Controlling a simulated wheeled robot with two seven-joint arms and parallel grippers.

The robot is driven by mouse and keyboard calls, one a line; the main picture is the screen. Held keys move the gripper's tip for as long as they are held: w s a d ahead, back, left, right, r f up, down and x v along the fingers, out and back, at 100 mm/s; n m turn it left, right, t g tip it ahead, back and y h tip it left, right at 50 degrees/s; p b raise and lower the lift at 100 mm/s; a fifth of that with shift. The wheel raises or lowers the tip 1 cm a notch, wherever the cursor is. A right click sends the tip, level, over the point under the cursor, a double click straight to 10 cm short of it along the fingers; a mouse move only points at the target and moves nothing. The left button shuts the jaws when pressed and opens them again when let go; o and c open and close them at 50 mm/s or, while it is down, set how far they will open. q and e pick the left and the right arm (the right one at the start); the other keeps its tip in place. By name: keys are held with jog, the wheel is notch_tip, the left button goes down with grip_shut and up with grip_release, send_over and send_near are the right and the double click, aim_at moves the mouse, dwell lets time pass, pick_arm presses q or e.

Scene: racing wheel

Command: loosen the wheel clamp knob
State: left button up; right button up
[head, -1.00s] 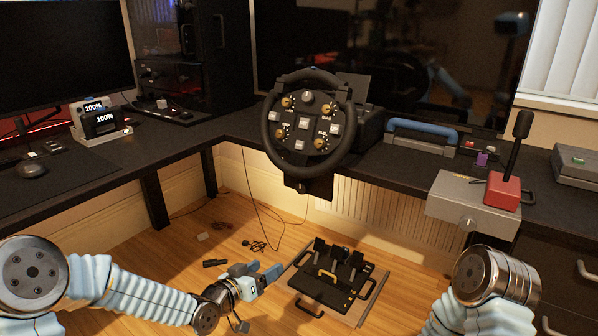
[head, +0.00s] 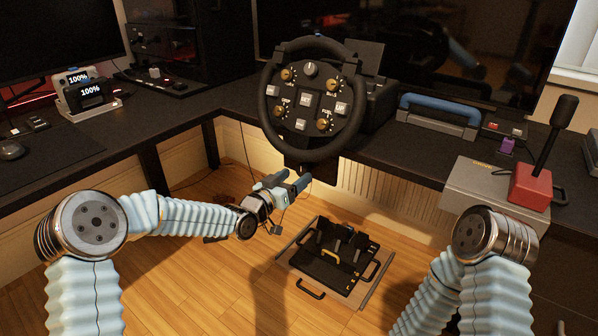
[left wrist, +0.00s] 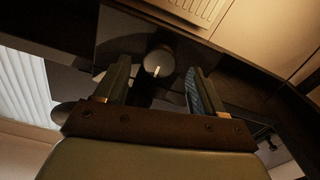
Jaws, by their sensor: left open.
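The black racing wheel (head: 310,100) is mounted at the desk edge, with buttons and dials on its face. My left gripper (head: 290,181) is just below the wheel and its dark mount, in front of the desk's underside. In the left wrist view my left gripper (left wrist: 157,72) is open and empty. A round dark knob (left wrist: 159,62) with a white mark shows between and slightly beyond its fingertips; I cannot tell whether they touch it. The knob is not clear in the head view. My right gripper is out of view; only part of that arm shows.
The black desk (head: 400,158) runs above and behind my left gripper. A pedal set (head: 330,265) lies on the wooden floor below. A grey box with a red-based shifter (head: 530,185) stands at the right. A blue-handled case (head: 438,115) sits on the desk.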

aim_at(301, 173)
pick_arm(q)
jog(key=shift+x, duration=1.5)
jog(key=c, duration=1.1)
